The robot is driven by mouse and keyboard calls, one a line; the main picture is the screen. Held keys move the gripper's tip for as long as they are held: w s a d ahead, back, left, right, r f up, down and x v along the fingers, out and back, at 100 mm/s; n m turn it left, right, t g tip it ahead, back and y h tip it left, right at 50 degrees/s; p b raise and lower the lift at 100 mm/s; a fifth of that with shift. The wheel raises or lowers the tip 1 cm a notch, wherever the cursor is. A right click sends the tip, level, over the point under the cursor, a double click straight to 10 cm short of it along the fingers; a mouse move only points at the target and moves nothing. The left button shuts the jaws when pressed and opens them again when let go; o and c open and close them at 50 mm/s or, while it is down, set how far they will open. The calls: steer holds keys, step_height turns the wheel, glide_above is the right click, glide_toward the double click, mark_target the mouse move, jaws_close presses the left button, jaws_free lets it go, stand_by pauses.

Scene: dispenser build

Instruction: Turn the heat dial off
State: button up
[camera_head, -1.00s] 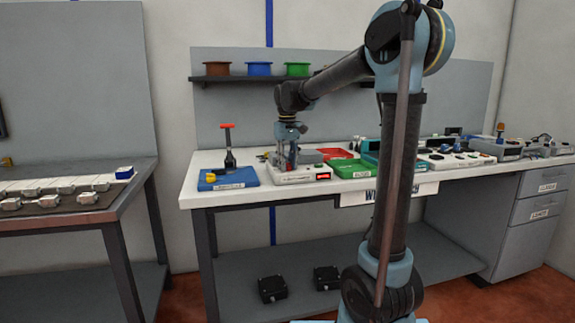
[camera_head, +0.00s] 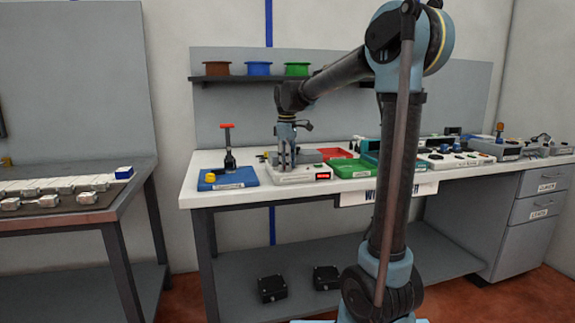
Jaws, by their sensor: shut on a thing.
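My gripper (camera_head: 287,160) points down at the left part of a white device (camera_head: 300,175) with a red lit display (camera_head: 323,175) on its front. The device stands on the white bench between a blue mat and a green tray. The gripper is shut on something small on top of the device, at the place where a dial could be. The heat dial itself is hidden by the fingers or too small to make out, so I cannot tell its setting.
A blue mat (camera_head: 243,178) with a red-topped tool (camera_head: 229,148) lies to the left. A green tray (camera_head: 352,169), a red tray (camera_head: 335,153) and several devices stand to the right. A shelf with spools (camera_head: 258,69) hangs above. My arm hides part of the bench.

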steer(key=n, duration=0.4)
steer(key=shift+w+n, duration=0.15)
steer(key=shift+n, duration=0.15)
steer(key=n, duration=0.3)
steer(key=shift+n, duration=0.4)
steer(key=n, duration=0.4)
steer(key=shift+n, duration=1.7)
steer(key=o, duration=1.1)
steer(key=shift+c, duration=0.2)
steer(key=shift+r, duration=0.1)
